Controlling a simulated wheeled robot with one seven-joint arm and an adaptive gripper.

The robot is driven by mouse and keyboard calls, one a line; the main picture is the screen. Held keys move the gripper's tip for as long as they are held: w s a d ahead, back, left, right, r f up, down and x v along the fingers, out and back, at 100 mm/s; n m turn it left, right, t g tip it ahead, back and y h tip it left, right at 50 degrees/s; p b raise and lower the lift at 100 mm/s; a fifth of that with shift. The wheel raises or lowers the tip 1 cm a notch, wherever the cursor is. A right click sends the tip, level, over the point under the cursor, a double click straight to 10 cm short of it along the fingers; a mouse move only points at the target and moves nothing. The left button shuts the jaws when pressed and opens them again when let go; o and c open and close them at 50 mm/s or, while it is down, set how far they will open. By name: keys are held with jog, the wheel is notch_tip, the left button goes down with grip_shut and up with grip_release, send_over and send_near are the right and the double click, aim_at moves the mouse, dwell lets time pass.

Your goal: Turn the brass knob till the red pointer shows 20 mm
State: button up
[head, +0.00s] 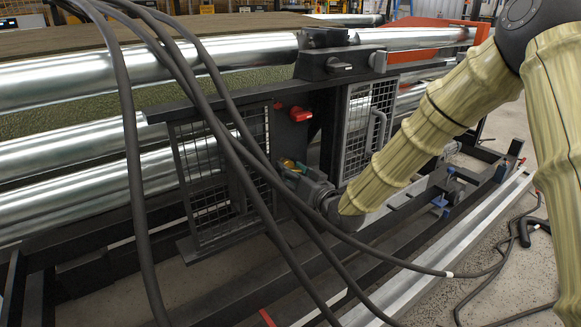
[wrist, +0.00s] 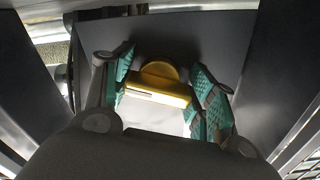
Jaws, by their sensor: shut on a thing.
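The brass knob (wrist: 160,84) shows in the wrist view as a yellow bar with a rounded top, between the teal pads of my gripper (wrist: 163,92). My gripper is shut on it, though the left pad's contact is clearer than the right's. In the head view my gripper (head: 290,168) reaches in from the right to the dark frame between two mesh guards, and only a bit of the brass knob (head: 287,162) shows. A pale plate (wrist: 150,119) lies below the knob in the wrist view. I cannot make out the red pointer or any scale marks.
A left mesh guard (head: 222,175) and a right mesh guard (head: 365,128) flank my gripper. A red handle (head: 296,113) sits just above it. Thick black hoses (head: 215,125) hang across the head view. Shiny rollers (head: 90,150) lie behind at the left.

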jog(key=m+p, duration=0.4)
jog(key=m, duration=0.2)
jog(key=shift+r, duration=0.15)
jog(key=m+p, duration=0.1)
jog(key=m, duration=0.5)
jog(key=m+b, duration=0.1)
jog(key=m, duration=0.5)
jog(key=shift+b, duration=0.35)
jog(key=m+b, duration=0.2)
jog(key=m, duration=0.2)
jog(key=shift+r, duration=0.1)
jog(key=shift+r+m+b, duration=0.1)
jog(key=shift+m+b, duration=0.55)
jog(key=shift+m, duration=0.55)
jog(key=shift+r, duration=0.1)
jog(key=o, duration=1)
